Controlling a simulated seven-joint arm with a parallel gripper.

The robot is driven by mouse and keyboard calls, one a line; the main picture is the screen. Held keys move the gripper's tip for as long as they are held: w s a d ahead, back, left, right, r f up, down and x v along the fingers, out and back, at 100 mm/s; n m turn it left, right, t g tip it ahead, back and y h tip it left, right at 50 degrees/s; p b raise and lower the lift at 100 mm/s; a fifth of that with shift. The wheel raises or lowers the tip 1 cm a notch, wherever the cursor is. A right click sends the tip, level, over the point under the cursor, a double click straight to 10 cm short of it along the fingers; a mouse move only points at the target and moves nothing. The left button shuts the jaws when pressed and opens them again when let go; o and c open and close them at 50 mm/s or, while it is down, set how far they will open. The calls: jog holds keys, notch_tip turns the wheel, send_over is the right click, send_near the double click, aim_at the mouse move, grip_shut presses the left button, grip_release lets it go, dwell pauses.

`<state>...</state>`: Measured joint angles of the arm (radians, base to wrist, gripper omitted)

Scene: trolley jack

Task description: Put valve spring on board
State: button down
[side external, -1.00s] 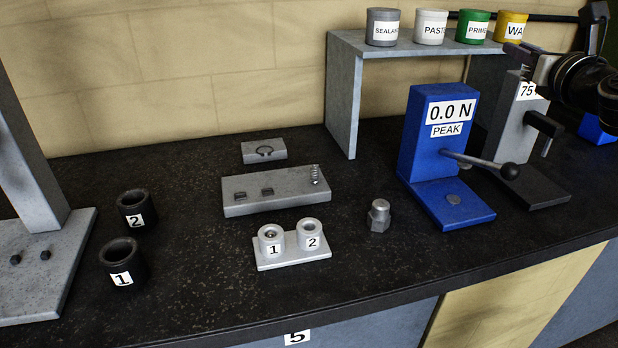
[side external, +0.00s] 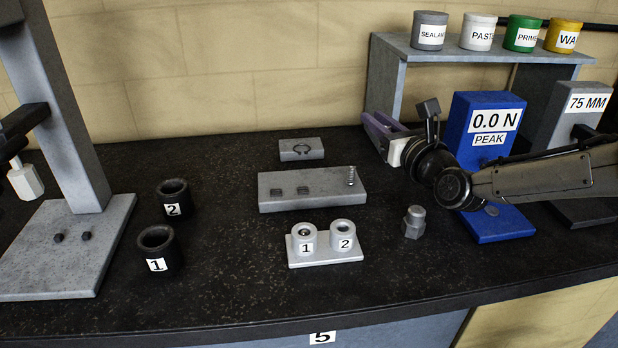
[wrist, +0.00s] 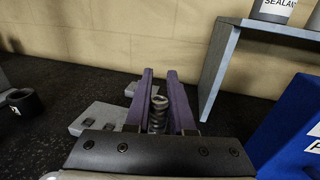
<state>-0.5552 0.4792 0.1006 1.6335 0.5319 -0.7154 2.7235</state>
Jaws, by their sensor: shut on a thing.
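My gripper (side external: 373,124) has purple fingers and is at the left of the blue force tester, above and behind the right end of the grey board. In the wrist view my gripper (wrist: 160,73) is shut on a coil spring (wrist: 157,110), held between the fingers. The held spring cannot be made out in the side view. The grey board (side external: 285,203) lies on the bench with two small dark pieces (side external: 303,190) and another spring (side external: 351,176) standing at its right end. The board (wrist: 90,121) also shows at the left of the fingers in the wrist view.
A grey block with a ring (side external: 301,149) lies behind the board. A holder with cups 1 and 2 (side external: 326,260) and a metal nut (side external: 413,222) are in front. The blue tester (side external: 484,125) and grey shelf (side external: 387,85) stand at the right. Black cups (side external: 158,250) are at the left.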

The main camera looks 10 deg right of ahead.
jog(key=f, duration=0.1)
send_over(322, 174)
jog(key=f, duration=0.9)
jog(key=shift+s+d+f, duration=0.15)
jog(key=shift+s+f, duration=0.15)
jog(key=shift+s, duration=0.05)
jog(key=shift+w+f, duration=0.25)
jog(key=shift+f, duration=1.65)
jog(key=shift+f, duration=0.1)
jog(key=c, duration=1.1)
grip_release()
jog(key=shift+o, duration=0.2)
